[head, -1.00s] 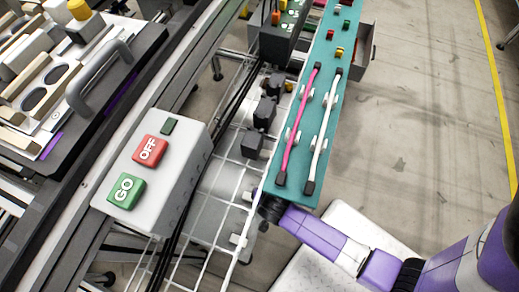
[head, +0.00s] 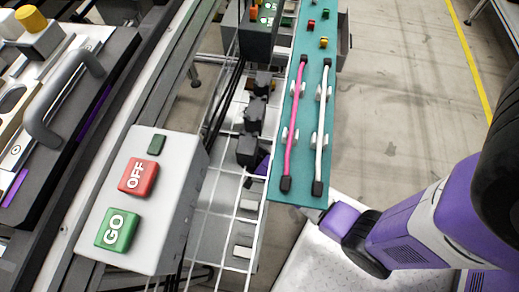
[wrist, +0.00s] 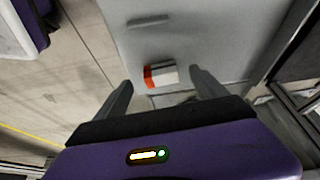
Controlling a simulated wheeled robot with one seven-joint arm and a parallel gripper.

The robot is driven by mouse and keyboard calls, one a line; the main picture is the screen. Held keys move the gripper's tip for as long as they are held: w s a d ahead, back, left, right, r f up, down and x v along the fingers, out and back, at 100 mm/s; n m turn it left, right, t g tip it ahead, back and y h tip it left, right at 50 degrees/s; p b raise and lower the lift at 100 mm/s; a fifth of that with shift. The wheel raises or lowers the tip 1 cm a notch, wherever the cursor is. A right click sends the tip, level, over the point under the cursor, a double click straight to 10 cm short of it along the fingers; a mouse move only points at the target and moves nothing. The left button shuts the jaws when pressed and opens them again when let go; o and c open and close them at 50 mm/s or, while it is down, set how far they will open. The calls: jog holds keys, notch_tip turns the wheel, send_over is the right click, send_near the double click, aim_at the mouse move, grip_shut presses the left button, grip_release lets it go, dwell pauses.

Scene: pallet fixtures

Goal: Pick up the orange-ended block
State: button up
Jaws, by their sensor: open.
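The orange-ended block (wrist: 160,76) shows in the wrist view as a small pale block with an orange left end. It lies on a light grey surface (wrist: 200,35), close to that surface's near edge. My gripper (wrist: 162,80) is open, with one finger to the left of the block and one to the right in the picture. There is a visible gap on both sides, and nothing is held. How far the fingertips are above the block I cannot tell. In the head view my gripper is hidden behind the teal board, and I cannot make out the block.
In the head view a teal board (head: 305,150) carries a pink bar (head: 295,120) and a white bar (head: 322,130). A white wire rack (head: 237,205) runs beside it. A control box (head: 172,190) with GO and OFF buttons stands left. Open floor lies to the right.

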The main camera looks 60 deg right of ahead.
jog(key=shift+w+d, duration=0.25)
jog(key=shift+d, duration=0.25)
jog(key=b+x, duration=0.1)
jog(key=x, duration=0.1)
jog(key=b+x, duration=0.1)
jog(key=x, duration=0.2)
jog(key=shift+w+d+b, duration=0.15)
jog(key=shift+d+b, duration=0.2)
jog(key=shift+d, duration=0.05)
jog(key=c, duration=1.5)
jog(key=shift+r, duration=0.1)
